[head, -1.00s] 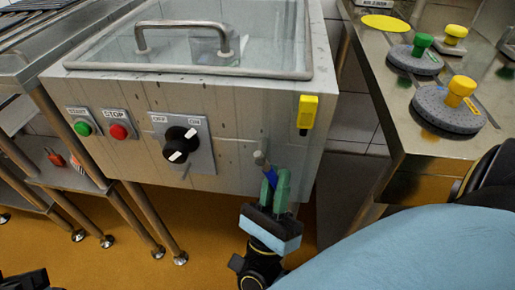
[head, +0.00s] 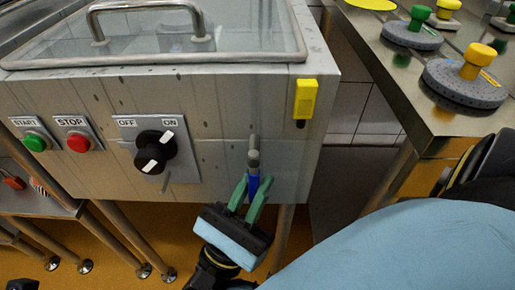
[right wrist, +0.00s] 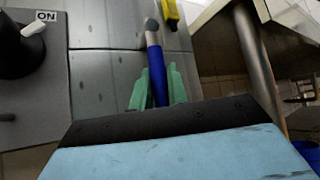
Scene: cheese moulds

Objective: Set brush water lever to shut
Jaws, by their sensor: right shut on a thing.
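The brush water lever (head: 253,182) has a blue handle on a grey metal stub at the lower right of the machine's front. My right gripper (head: 250,188) is shut on the blue handle, its green fingers on either side of it. In the right wrist view the blue lever (right wrist: 156,70) rises between the green fingers (right wrist: 156,88) to a round grey pivot. The handle points down from the pivot; its lower end is hidden by the gripper. My left gripper is not clearly in view.
The black OFF/ON knob (head: 155,152), red STOP button (head: 78,142) and green START button (head: 35,142) are left of the lever. A yellow device (head: 305,98) hangs above right.

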